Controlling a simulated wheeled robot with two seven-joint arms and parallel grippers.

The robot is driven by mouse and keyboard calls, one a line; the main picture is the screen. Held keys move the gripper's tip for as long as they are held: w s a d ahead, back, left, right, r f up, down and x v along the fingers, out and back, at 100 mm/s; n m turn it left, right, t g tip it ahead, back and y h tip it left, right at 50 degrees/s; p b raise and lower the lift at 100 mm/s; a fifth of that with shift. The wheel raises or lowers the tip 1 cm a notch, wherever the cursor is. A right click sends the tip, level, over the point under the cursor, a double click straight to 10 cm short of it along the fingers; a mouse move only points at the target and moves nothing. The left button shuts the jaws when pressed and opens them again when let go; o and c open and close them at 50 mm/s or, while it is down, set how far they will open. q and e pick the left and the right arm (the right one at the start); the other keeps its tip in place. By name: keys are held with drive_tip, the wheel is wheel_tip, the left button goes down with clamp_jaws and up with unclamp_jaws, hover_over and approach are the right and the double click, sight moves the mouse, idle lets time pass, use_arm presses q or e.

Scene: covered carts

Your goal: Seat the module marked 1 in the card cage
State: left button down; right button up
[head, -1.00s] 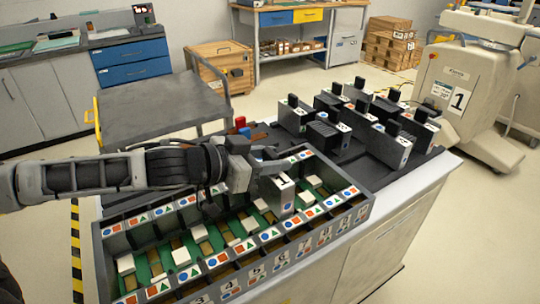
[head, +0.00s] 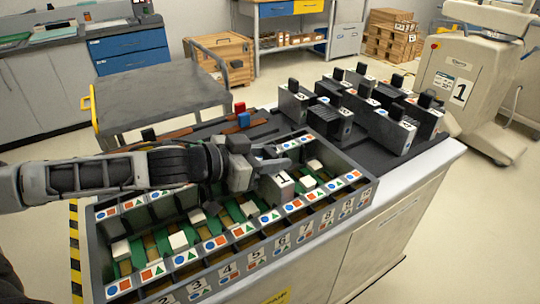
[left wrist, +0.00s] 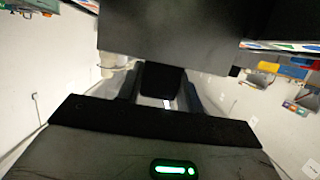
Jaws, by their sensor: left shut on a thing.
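The module marked 1 (head: 280,189) is a light grey block with a "1" on its top face. It is upright over the card cage (head: 378,186), its lower part among the slot rows; how deep it reaches is hidden. My left gripper (head: 272,163) is shut on the module at its top, and the fingers hide its handle. In the left wrist view a dark handle-like block (left wrist: 163,78) lies between the two fingers. The cage has numbered slots with coloured shape labels; white blocks and green strips show inside. My right gripper is not in view.
Several other modules (head: 388,130) with black handles stand on the dark bench top behind the cage. A grey cart (head: 160,93) stands at the back left, and a beige machine (head: 452,80) at the right.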

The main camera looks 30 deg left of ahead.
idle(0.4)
use_arm(q)
drive_tip(key=c, duration=0.8)
unclamp_jaws()
drive_tip(key=shift+c, duration=0.2)
drive_tip(key=shift+f, duration=0.15)
